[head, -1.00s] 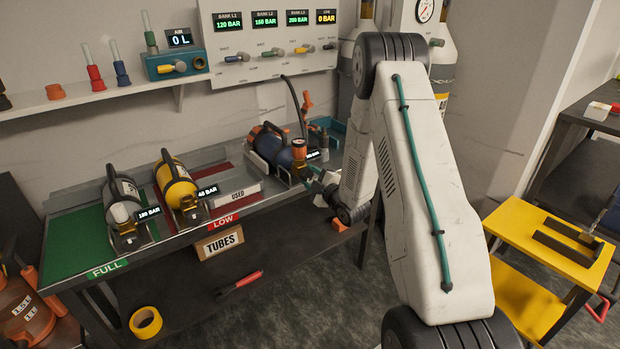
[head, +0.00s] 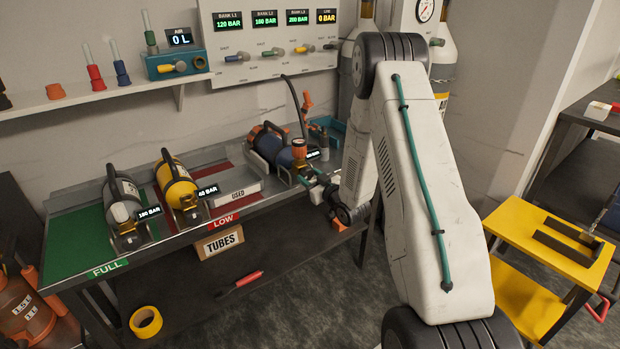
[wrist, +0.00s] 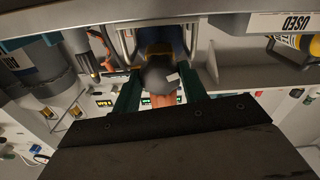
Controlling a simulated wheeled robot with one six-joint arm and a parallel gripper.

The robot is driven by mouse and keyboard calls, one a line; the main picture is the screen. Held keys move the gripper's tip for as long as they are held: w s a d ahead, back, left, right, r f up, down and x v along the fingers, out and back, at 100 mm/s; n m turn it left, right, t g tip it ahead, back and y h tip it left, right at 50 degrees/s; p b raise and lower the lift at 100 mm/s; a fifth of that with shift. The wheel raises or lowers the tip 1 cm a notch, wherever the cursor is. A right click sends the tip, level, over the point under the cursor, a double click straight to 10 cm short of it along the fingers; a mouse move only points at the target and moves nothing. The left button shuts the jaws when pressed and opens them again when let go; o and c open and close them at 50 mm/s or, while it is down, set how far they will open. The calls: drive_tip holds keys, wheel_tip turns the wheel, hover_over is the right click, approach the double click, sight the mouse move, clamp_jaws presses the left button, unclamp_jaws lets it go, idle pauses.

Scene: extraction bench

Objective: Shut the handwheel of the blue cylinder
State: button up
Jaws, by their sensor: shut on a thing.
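The blue cylinder (head: 269,146) lies in a cradle at the right end of the bench, with an orange far end and a black handle. An orange-and-brass connector (head: 299,148) with a black hose sits at its near end. My gripper (head: 311,178) is at that end, with its fingers partly hidden in the head view. In the wrist view, the dark round handwheel (wrist: 160,72) with a pale mark sits between the green fingers of my gripper (wrist: 160,82), which are shut on it. How far the handwheel is turned cannot be told.
A grey cylinder (head: 122,199) and a yellow cylinder (head: 176,184) lie to the left on the bench. A wall panel (head: 268,70) with valves and pressure displays is behind. A yellow cart (head: 524,238) stands at the right.

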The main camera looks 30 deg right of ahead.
drive_tip(key=m, duration=0.5)
drive_tip(key=shift+m, duration=0.3)
drive_tip(key=m, duration=0.5)
drive_tip(key=shift+a, duration=0.15)
drive_tip(key=m, duration=0.5)
drive_tip(key=shift+m, duration=0.4)
drive_tip(key=m, duration=0.5)
drive_tip(key=shift+m, duration=0.3)
drive_tip(key=o, duration=1)
drive_tip(key=shift+r, duration=0.1)
